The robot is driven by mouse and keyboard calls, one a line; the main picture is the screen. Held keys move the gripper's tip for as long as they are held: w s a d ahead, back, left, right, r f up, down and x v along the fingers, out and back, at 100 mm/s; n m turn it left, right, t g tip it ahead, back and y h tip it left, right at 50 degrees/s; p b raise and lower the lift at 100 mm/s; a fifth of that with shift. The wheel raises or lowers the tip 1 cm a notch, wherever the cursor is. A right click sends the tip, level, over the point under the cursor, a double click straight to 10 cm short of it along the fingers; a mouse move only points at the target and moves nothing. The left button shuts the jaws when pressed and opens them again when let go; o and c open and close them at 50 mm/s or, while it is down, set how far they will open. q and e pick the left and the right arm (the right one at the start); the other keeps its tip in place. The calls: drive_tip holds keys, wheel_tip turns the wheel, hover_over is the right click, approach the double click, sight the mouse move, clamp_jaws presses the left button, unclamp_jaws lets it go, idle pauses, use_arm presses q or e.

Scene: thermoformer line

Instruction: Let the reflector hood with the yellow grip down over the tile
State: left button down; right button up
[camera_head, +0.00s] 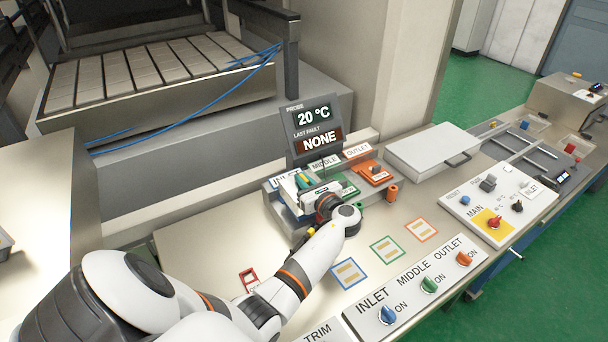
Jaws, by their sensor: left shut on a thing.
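My left arm comes in from the lower left and its gripper (308,190) is at the inlet end of the small test stand. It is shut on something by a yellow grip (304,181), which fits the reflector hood. A pale, box-like part, probably the hood (289,186), shows beside the gripper; my wrist covers much of it. It is over or at the blue inlet place; I cannot tell whether it touches down. The tile under it is hidden. My right gripper is not in view.
The stand (273,206) also has a green middle place (346,187) and an orange outlet place (376,173). A display (312,129) reading 20 °C and NONE stands behind. Colour-framed marks (387,249), a knob panel (410,291) and a closed grey case (432,148) lie around.

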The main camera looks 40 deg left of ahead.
use_arm(q)
drive_tip(key=shift+f+b, duration=0.9)
drive_tip(key=shift+f, duration=0.4)
drive_tip(key=c, duration=1.5)
unclamp_jaws()
drive_tip(key=shift+o, duration=0.5)
drive_tip(key=shift+s+d+f, duration=0.1)
drive_tip(key=shift+d, duration=0.1)
drive_tip(key=b+v, duration=0.4)
drive_tip(key=v, duration=0.7)
drive_tip(key=shift+d+r, duration=0.25)
drive_tip(key=shift+d, duration=0.05)
drive_tip(key=shift+s, duration=0.1)
